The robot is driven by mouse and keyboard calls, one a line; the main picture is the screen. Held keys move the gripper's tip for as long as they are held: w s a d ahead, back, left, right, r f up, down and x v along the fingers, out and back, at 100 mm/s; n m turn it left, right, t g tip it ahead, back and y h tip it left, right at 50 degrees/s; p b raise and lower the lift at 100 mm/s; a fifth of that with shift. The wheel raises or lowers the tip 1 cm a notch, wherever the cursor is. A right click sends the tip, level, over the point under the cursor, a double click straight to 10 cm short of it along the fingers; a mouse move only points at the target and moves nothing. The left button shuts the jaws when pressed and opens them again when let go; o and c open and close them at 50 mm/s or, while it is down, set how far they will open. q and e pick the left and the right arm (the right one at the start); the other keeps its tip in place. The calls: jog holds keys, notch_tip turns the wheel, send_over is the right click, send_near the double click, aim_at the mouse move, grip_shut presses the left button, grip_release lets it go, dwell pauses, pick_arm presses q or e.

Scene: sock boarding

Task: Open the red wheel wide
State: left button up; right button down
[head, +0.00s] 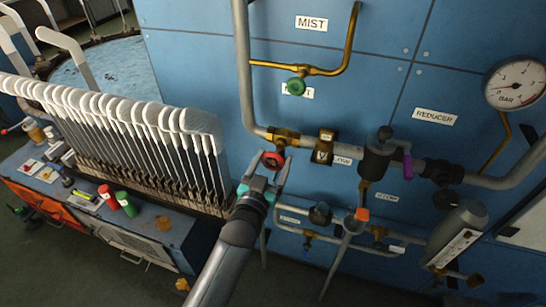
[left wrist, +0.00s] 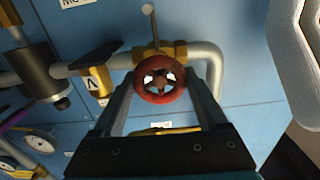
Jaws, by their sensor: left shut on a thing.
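The red wheel (head: 272,160) is a small round handwheel on a brass valve (head: 284,137) in the grey pipe on the blue panel. In the left wrist view the red wheel (left wrist: 160,79) faces the camera, with its spokes and hub showing. My left gripper (head: 274,167) is at the wheel, its fingers on either side of the rim. In the left wrist view my left gripper (left wrist: 165,90) is shut on the wheel, one finger at each side. My right gripper is not in view.
A green wheel (head: 296,87) sits above on a thin brass pipe. A row of white sock boards (head: 150,125) stands close at left. A brass block (head: 325,147) and a dark reducer (head: 377,158) lie right along the pipe. A pressure gauge (head: 515,84) is at far right.

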pick_arm(q)
jog(key=n, duration=0.2)
jog(key=shift+r+n+p, duration=0.1)
jog(key=shift+n+p, duration=0.25)
jog(key=shift+n, duration=0.05)
jog(key=n, duration=0.2)
jog(key=shift+n, duration=0.4)
jog(key=n, duration=0.4)
jog(key=shift+a+n, duration=0.15)
jog(key=shift+n, duration=0.55)
jog(key=o, duration=1.3)
jog(key=shift+s+a+f, duration=0.15)
jog(key=shift+s+f, duration=0.05)
jog(key=shift+s, duration=0.25)
jog(key=p+v, duration=0.1)
jog(key=v, duration=1.3)
jog(key=shift+s+r+p, duration=0.1)
jog(key=shift+p, duration=0.25)
